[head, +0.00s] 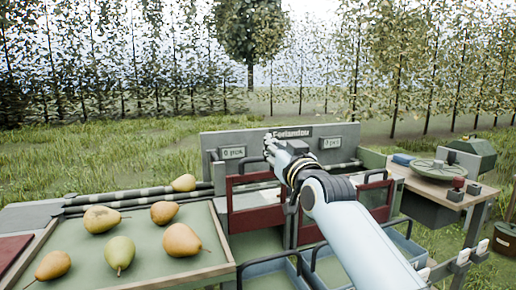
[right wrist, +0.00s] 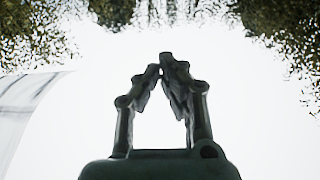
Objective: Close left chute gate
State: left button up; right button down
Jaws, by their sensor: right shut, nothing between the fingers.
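The left chute gate (head: 256,219) is a dark red panel in the front of the grey sorting station, left of centre in the head view. Whether it is fully raised or lowered I cannot tell. A second red gate (head: 310,233) shows to the right, partly hidden by my right arm. My right gripper (head: 269,145) is raised above and behind the left gate in the picture, apart from it. In the right wrist view its fingertips (right wrist: 161,64) meet, with nothing between them. My left gripper is not in view.
A tray (head: 222,238) with several pears stands at the left; one pear (head: 184,183) lies on the dark rollers (head: 135,197). Blue-rimmed bins (head: 268,266) sit below the gates. A side table (head: 431,182) with a round scale stands right. Air above the station is clear.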

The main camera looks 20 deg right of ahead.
jog(key=r, duration=0.1)
send_over(259, 185)
jog(key=shift+s+b, duration=0.25)
jog(key=shift+b, duration=0.05)
jog(key=f+b, duration=0.1)
jog(key=f, duration=0.1)
jog(key=s+f, duration=0.1)
jog(key=f, duration=0.1)
jog(key=shift+b, duration=0.4)
notch_tip(259, 185, down, 10)
jog(key=b, duration=0.9)
jog(key=shift+f+b, duration=0.4)
jog(key=shift+b, duration=0.2)
jog(key=shift+r, duration=0.1)
